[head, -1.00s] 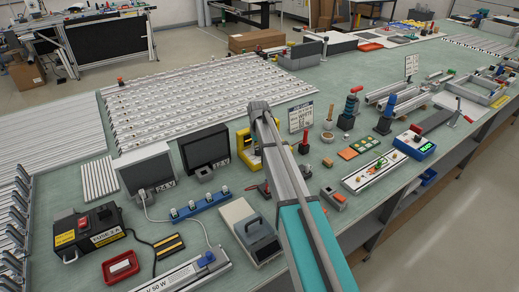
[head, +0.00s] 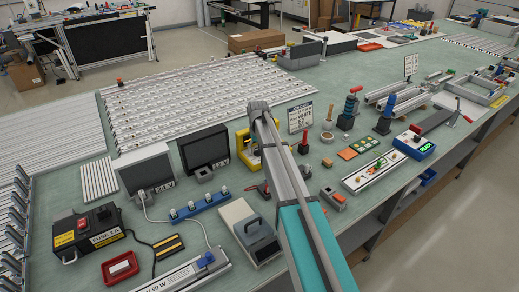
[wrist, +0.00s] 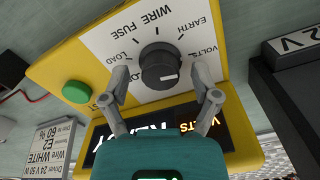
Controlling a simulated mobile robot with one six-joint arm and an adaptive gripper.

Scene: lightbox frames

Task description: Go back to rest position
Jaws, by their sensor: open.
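My gripper (wrist: 162,82) is open in the wrist view. Its two grey fingers stand on either side of a round black knob (wrist: 158,67), and I cannot tell whether they touch it. The knob sits on a white dial panel marked WIRE, FUSE, EARTH, VOLTS and LOAD, upside down in this view. The panel belongs to a yellow tester box (wrist: 57,62) with a green button (wrist: 76,92) and a dark display partly covered by my gripper. In the head view, my arm hides the gripper and part of the yellow box (head: 240,139).
A grey case (head: 248,232) and a blue terminal strip (head: 197,207) lie nearer. Rods, posts and small parts crowd the green bench.

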